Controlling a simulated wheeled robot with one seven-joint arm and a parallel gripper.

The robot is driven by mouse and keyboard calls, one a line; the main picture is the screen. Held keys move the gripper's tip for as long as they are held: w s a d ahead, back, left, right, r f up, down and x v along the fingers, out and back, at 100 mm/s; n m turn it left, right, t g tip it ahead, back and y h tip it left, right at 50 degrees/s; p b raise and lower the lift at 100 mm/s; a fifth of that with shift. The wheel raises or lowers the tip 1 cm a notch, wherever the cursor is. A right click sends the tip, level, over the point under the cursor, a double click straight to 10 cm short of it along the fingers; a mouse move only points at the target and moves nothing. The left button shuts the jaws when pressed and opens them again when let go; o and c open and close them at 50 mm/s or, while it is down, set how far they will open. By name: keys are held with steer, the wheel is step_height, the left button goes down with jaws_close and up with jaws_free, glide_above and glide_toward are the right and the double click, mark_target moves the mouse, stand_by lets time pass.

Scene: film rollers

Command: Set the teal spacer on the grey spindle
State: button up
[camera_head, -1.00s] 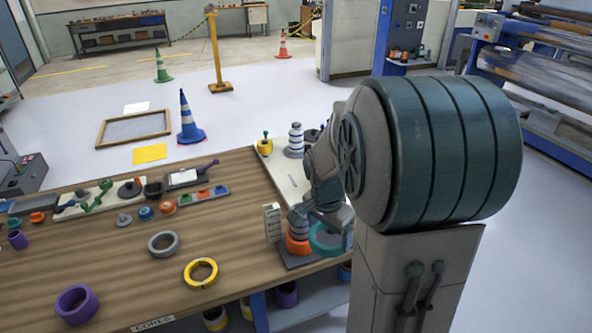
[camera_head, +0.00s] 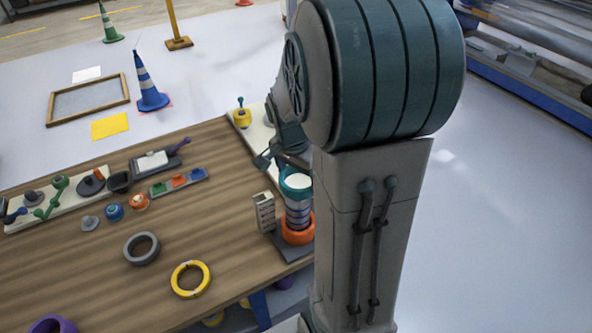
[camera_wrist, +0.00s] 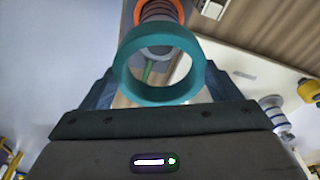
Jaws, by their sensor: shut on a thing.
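The teal spacer (camera_head: 296,192) is a thick ring at the top of the grey spindle (camera_head: 298,215) in the head view. In the wrist view the spacer (camera_wrist: 160,95) sits between the fingers of my gripper (camera_wrist: 160,82), which is shut on it. The spindle (camera_wrist: 155,50) shows partly through and beyond the ring's upper part. An orange ring (camera_head: 298,236) lies round the spindle's base, also seen in the wrist view (camera_wrist: 158,8). I cannot tell whether the spacer is round the spindle's top or just above it.
A pale slotted block (camera_head: 264,212) stands just left of the spindle. A yellow ring (camera_head: 190,279) and a grey ring (camera_head: 142,248) lie on the wooden table (camera_head: 95,270). A second spindle (camera_wrist: 276,118) shows at right in the wrist view.

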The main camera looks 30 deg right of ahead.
steer(key=b, duration=0.4)
glide_above(298, 214)
steer(key=w+d, duration=0.1)
steer(key=w, duration=0.2)
steer(key=shift+d+f, duration=0.15)
steer(key=shift+f, duration=2.95)
step_height(298, 214, down, 8)
steer(key=b, duration=0.7)
steer(key=shift+s, duration=0.1)
steer(key=shift+s+f+b, duration=0.3)
steer(key=shift+f+b, duration=0.1)
steer(key=shift+f, duration=0.1)
steer(key=o, duration=0.9)
steer(key=shift+s, duration=0.1)
steer(key=shift+r, duration=0.35)
steer(key=r, duration=0.4)
steer(key=a+r, duration=0.1)
steer(key=r, duration=0.4)
steer(key=a+r, duration=0.1)
steer(key=r, duration=0.4)
steer(key=shift+s+r, duration=0.15)
steer(key=shift+r, duration=0.1)
